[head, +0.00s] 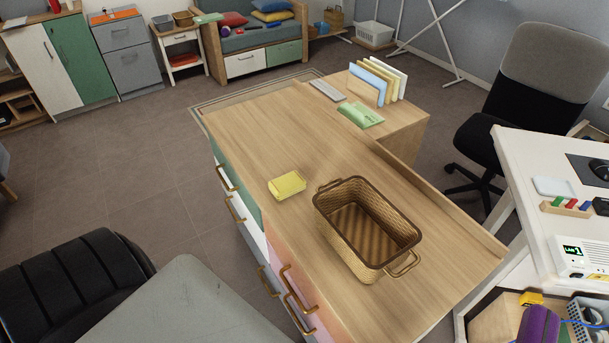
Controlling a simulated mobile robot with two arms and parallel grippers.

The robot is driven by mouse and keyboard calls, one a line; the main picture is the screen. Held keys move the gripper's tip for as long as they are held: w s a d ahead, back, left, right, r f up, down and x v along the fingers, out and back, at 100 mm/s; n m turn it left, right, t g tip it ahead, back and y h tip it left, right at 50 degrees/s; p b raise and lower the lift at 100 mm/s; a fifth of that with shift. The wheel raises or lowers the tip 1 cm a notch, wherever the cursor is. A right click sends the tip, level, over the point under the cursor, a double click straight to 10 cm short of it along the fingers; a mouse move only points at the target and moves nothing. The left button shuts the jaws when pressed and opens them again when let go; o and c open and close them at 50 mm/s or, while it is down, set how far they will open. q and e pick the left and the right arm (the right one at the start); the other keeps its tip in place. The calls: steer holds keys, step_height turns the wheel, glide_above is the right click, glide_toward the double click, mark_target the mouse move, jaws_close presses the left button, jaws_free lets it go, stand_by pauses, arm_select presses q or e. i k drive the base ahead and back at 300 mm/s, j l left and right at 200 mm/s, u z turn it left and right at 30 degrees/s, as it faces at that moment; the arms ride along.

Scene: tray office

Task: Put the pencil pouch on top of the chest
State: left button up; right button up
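A chest of drawers (240,128) with a wooden top and coloured drawer fronts stands in the middle of the head view. On its top lie a small yellow item (287,185) and an open, empty wicker basket (368,222). A flat green item (360,114) lies on the wooden surface behind. A purple rounded item (539,327) shows at the bottom right, partly cut off by the frame. I cannot tell for sure which of these, if any, is the pencil pouch. Neither of my grippers is in view.
File folders (379,80) stand beside the green item. An office chair (543,85) and a white desk (530,190) are on the right. A bench with cushions (262,40) and cabinets (80,55) line the back.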

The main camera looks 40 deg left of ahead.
mark_target(299, 151)
steer(key=k+j, duration=0.1)
steer(key=j, duration=0.3)
steer(key=k+j+u, duration=0.1)
steer(key=j, duration=0.3)
steer(key=k+j, duration=0.1)
steer(key=j, duration=0.3)
steer(key=k+j+u, duration=0.1)
steer(key=j, duration=0.3)
steer(key=i+j, duration=0.35)
steer(key=j, duration=0.2)
steer(key=i+j+u, duration=0.15)
steer(key=i+j, duration=0.15)
steer(key=j, duration=0.25)
steer(key=i+j, duration=0.35)
steer(key=j, duration=0.15)
